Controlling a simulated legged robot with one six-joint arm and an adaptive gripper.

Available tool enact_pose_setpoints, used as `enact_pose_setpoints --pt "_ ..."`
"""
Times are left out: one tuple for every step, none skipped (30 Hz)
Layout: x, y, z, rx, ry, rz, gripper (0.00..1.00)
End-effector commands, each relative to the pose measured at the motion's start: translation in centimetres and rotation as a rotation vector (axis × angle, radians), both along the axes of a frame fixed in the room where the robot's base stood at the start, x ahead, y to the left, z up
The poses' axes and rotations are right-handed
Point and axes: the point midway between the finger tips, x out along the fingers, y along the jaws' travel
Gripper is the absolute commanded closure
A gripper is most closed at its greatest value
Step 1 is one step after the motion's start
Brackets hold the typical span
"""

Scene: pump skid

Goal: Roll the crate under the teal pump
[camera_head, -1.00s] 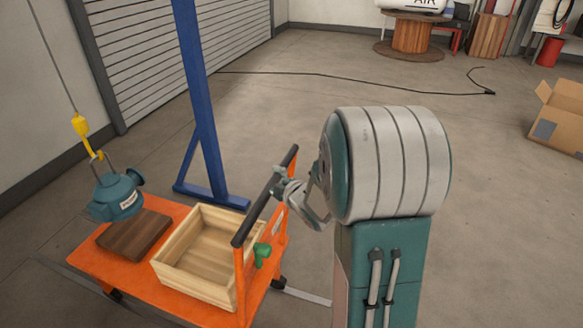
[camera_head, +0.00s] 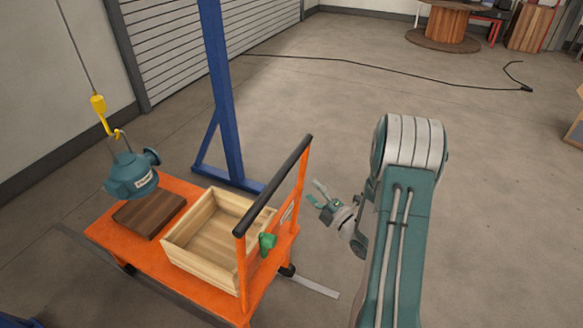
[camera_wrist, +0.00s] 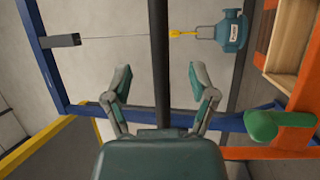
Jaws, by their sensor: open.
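The teal pump (camera_head: 133,182) hangs from a yellow hook (camera_head: 98,108) at the left. It overlaps the left part of a dark wooden block (camera_head: 158,213) in the picture; I cannot tell the gap below. The open wooden crate (camera_head: 196,272) sits empty on the orange cart (camera_head: 110,238), right of the block. My gripper (camera_head: 315,193) is open and empty, to the right of the cart's black handle bar (camera_head: 272,186) and apart from it. In the wrist view the bar (camera_wrist: 159,40) runs between the open fingers (camera_wrist: 159,78), beyond them. The pump also shows there (camera_wrist: 230,32).
A green knob (camera_head: 267,243) is on the cart's handle frame. A blue post (camera_head: 218,90) stands behind the cart. A black cable (camera_head: 400,68) lies on the far floor.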

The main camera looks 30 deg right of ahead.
Motion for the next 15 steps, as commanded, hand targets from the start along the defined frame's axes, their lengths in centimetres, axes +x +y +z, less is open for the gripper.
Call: enact_pose_setpoints --pt "0.4 0.3 0.2 -0.003 -0.001 0.005 0.27" --pt "0.8 0.5 0.2 -0.003 -0.001 0.005 0.27" --pt "1.3 0.6 0.3 -0.003 0.000 0.006 0.27" --pt "1.7 0.7 0.4 -0.002 0.000 0.006 0.27" --pt "2.3 0.8 0.5 -0.002 -0.001 0.006 0.27" --pt "3.0 0.9 0.6 -0.001 -0.002 0.006 0.27" --pt "3.5 0.9 0.7 0.001 0.000 0.006 0.27" --pt "4.1 1.0 0.8 0.001 0.000 0.005 0.27" --pt "4.8 1.1 0.9 0.002 -0.001 0.005 0.27" --pt "5.3 1.2 1.0 0.003 -0.001 0.006 0.27" --pt "5.9 1.3 1.1 0.003 0.001 0.005 0.27" --pt "6.6 1.4 1.2 0.003 0.000 0.005 0.27" --pt "7.0 1.5 1.3 0.003 0.000 0.005 0.27" --pt "7.5 1.6 1.4 0.006 0.000 0.004 0.27" --pt "8.1 1.8 1.5 0.006 0.000 0.004 0.27"
